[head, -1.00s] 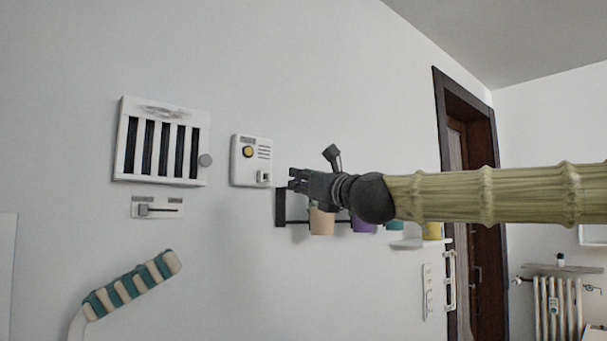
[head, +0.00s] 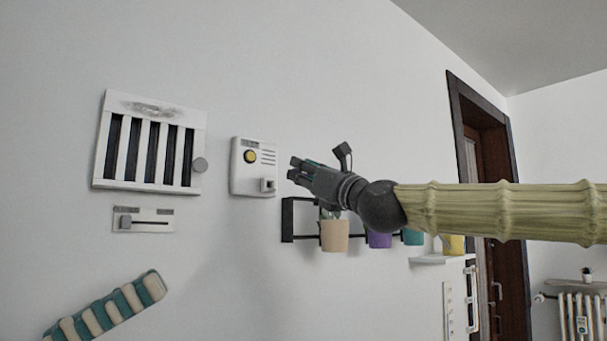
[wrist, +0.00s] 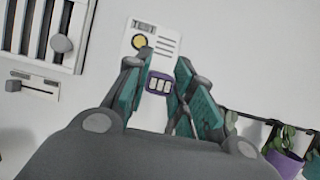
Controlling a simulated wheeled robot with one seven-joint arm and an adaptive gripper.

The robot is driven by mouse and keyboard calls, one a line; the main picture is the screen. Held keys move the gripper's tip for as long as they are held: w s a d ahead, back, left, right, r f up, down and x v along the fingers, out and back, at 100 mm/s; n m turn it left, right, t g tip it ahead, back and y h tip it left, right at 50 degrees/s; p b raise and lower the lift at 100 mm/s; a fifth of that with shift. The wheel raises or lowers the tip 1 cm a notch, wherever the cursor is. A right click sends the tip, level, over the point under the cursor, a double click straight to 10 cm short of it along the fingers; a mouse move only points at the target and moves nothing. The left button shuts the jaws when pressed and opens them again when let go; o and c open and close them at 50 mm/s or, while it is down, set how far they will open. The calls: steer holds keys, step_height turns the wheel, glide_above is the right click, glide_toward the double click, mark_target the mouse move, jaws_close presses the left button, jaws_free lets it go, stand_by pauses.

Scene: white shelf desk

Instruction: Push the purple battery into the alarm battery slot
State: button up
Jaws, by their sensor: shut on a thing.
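The white alarm box (head: 242,180) is on the wall, with a yellow round button and a small slot fitting (head: 268,184) at its lower right. It also shows in the wrist view (wrist: 166,32), beyond my fingers. My gripper (head: 293,170) is just right of the alarm in the head view, fingertips towards it. In the wrist view, my gripper (wrist: 158,80) is shut on the purple battery (wrist: 149,82), a small purple piece with pale marks between the fingertips. The battery cannot be made out in the head view. The fingers hide part of the alarm's lower area.
A white barred panel (head: 122,186) with a grey knob and a slider plate (head: 157,226) are left of the alarm. A black rack (head: 288,220) with several coloured pots, including a beige pot (head: 335,236), is below my gripper. A striped teal-and-cream object (head: 110,308) is lower left.

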steer(key=w, duration=0.1)
steer(key=w+a, duration=0.1)
steer(key=w, duration=0.1)
steer(key=shift+w+a+f, duration=0.1)
steer(key=shift+a+f, duration=0.25)
steer(key=shift+a, duration=0.05)
steer(key=w+a, duration=0.2)
steer(key=w, duration=0.1)
steer(key=shift+w+f, duration=0.15)
steer(key=shift+w, duration=0.05)
stand_by(0.4)
steer(key=shift+b, duration=0.35)
